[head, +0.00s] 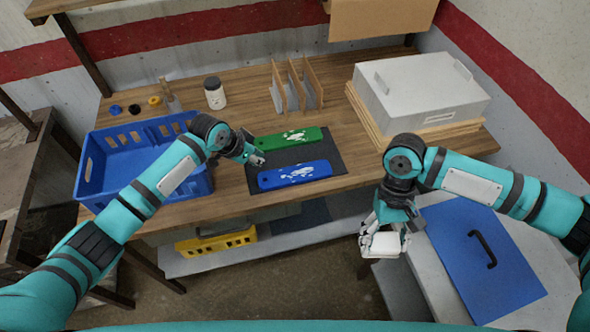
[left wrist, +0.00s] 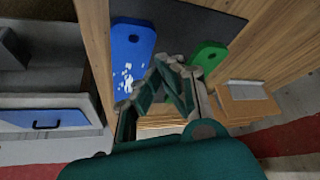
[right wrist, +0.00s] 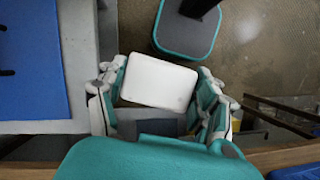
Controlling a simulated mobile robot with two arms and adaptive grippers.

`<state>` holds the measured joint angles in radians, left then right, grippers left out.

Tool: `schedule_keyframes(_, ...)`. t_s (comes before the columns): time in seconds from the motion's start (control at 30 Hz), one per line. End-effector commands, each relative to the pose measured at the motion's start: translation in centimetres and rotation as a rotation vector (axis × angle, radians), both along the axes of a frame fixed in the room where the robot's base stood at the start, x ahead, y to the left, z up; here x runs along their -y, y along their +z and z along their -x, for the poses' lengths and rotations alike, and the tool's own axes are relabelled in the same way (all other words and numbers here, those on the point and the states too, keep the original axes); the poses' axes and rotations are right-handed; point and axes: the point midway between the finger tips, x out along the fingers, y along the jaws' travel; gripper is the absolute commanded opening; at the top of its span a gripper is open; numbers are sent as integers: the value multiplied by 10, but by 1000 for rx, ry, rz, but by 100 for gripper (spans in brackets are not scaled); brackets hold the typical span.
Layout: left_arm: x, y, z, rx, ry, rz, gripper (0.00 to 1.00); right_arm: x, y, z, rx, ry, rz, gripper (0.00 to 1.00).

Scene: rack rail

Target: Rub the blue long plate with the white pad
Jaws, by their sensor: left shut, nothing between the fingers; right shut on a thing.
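The blue long plate (head: 270,181) lies on a dark mat (head: 338,160) near the bench's front edge, with white smears on top. It also shows in the left wrist view (left wrist: 130,45). My left gripper (head: 258,158) is shut and empty, just above the mat by the plate's left end; I cannot tell whether it touches the plate. My right gripper (head: 384,236) is shut on the white pad (right wrist: 158,83), which also shows in the head view (head: 383,246). It holds the pad in front of the bench, to the right of the plate and apart from it.
A green plate (head: 270,143) with white smears lies behind the blue one. A blue crate (head: 140,180) stands left, a grey box (head: 420,90) right. Upright dividers (head: 293,85) and a jar (head: 214,93) stand behind. A blue handled panel (head: 485,260) lies front right.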

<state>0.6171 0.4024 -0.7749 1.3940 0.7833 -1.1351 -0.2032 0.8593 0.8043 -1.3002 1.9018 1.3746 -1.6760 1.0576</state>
Motion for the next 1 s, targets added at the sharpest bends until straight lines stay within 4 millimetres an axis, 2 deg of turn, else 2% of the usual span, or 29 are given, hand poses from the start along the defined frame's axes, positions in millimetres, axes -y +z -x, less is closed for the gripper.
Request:
schedule_keyframes(0.03,0,9,0,0,0,0,0,0,8,0,0,0,0,36)
schedule_keyframes(0.13,0,14,0,0,0,0,0,0,14,0,0,0,0,36)
schedule_keyframes(0.43,0,13,0,0,0,0,0,0,12,0,0,0,0,36)
schedule_keyframes(0.57,-2,18,1,2,0,0,0,0,13,0,0,0,0,36)
schedule_keyframes(0.67,-7,30,6,4,0,1,0,0,13,0,0,0,0,36)
schedule_keyframes(1.0,-31,92,30,3,0,-2,0,0,13,0,0,0,0,36)
